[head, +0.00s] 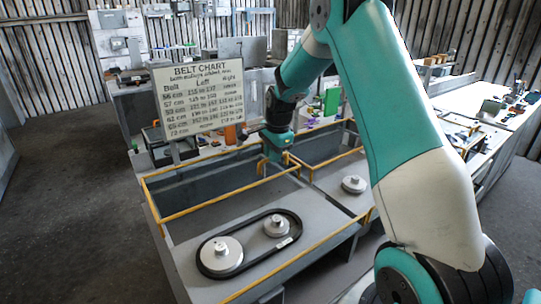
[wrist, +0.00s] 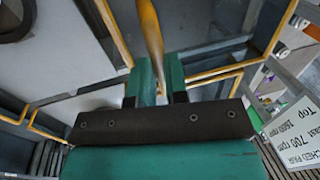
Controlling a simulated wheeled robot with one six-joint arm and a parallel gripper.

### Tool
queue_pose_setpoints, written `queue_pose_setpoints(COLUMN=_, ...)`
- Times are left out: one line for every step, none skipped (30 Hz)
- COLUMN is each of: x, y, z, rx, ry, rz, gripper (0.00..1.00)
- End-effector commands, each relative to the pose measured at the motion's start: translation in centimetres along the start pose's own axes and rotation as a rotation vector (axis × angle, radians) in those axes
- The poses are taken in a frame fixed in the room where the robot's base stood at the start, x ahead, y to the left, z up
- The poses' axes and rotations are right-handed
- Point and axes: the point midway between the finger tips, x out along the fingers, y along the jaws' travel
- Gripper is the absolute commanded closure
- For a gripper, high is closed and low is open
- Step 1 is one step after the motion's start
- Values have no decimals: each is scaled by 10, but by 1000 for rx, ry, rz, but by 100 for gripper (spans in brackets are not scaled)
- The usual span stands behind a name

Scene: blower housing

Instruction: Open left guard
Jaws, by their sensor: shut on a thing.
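The left guard appears as a yellow-edged frame (head: 215,205) around the left bay, with grey panels at its back; which bars belong to the moving guard I cannot tell. My gripper (head: 272,153) is at the back right corner of this bay. In the wrist view my gripper (wrist: 160,76) is shut on a yellow bar (wrist: 151,35), which runs between the two teal fingers. In the head view my gripper's fingertips are hard to make out against the yellow bars.
A black belt (head: 208,268) loops around a large pulley (head: 222,254) and a small pulley (head: 277,226) in the left bay. Another pulley (head: 354,184) sits in the right bay. A belt chart sign (head: 199,96) stands behind, close left of my arm.

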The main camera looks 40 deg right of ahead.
Motion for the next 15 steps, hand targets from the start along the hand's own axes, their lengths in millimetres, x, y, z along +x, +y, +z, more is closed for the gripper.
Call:
queue_pose_setpoints(x=0, y=0, z=0, rx=0, ry=1, rz=-2, gripper=100)
queue_pose_setpoints(x=0, y=-1, z=0, rx=0, ry=1, rz=-2, gripper=100)
queue_pose_setpoints(x=0, y=-1, z=0, rx=-1, ry=2, rz=-2, gripper=100)
queue_pose_setpoints(x=0, y=-1, z=1, rx=-1, ry=2, rz=-3, gripper=100)
queue_pose_setpoints(x=0, y=-2, z=1, rx=-2, ry=2, rz=-3, gripper=100)
queue_pose_setpoints(x=0, y=-2, z=2, rx=-3, ry=3, rz=-4, gripper=100)
queue_pose_setpoints(x=0, y=-2, z=2, rx=-4, ry=3, rz=-5, gripper=100)
queue_pose_setpoints(x=0, y=-3, z=3, rx=-4, ry=3, rz=-5, gripper=100)
queue_pose_setpoints(x=0, y=-4, z=4, rx=-5, ry=3, rz=-6, gripper=100)
queue_pose_setpoints(x=0, y=-4, z=4, rx=-5, ry=4, rz=-7, gripper=100)
queue_pose_setpoints(x=-1, y=-4, z=4, rx=-6, ry=4, rz=-8, gripper=100)
queue_pose_setpoints(x=-1, y=-5, z=5, rx=-7, ry=4, rz=-9, gripper=100)
queue_pose_setpoints(x=-1, y=-5, z=5, rx=-7, ry=5, rz=-10, gripper=100)
queue_pose_setpoints(x=-1, y=-5, z=5, rx=-7, ry=5, rz=-10, gripper=100)
queue_pose_setpoints(x=-1, y=-6, z=6, rx=-8, ry=5, rz=-11, gripper=83)
